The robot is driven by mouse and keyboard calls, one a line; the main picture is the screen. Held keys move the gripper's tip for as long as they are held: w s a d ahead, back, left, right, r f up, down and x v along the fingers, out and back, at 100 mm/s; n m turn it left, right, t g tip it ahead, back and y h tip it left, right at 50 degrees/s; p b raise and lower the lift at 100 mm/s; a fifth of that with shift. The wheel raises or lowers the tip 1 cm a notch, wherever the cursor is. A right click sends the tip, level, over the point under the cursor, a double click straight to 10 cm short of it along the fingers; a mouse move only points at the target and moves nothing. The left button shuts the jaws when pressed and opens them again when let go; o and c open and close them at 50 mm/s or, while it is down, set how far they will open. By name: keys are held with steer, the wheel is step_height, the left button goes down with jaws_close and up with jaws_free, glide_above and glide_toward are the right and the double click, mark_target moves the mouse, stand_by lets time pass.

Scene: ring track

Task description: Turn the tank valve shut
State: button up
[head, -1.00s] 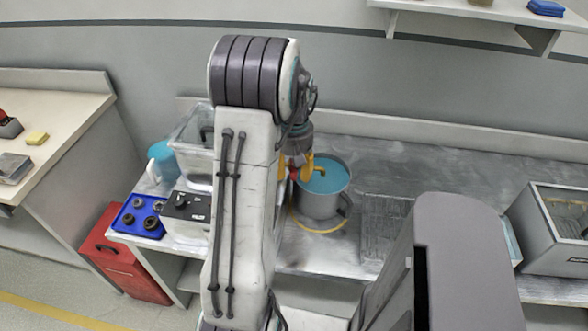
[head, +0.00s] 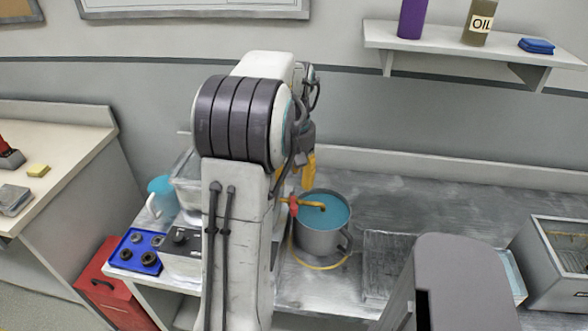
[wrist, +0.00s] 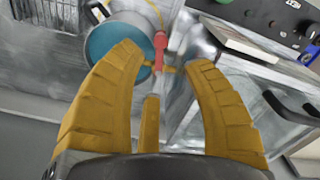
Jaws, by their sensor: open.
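The valve's red handle (head: 293,206) sits by a brass spout (head: 316,205) over a grey pot (head: 322,240) of blue liquid. The clear tank (head: 186,186) is mostly hidden behind my arm. My gripper (head: 308,172) shows orange fingers above the valve in the head view, partly hidden by my wrist. In the wrist view my gripper (wrist: 168,62) is open, its yellow fingers spread with the red handle (wrist: 160,46) between and just beyond the tips. I cannot tell whether a finger touches it. The pot (wrist: 120,32) is at upper left.
A black-topped box (head: 184,243) and blue tray (head: 136,250) with dark round parts stand left of my arm. A blue jug (head: 162,196) is behind them. A grey bin (head: 566,262) stands far right.

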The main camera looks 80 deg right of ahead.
steer(key=shift+r, duration=1.15)
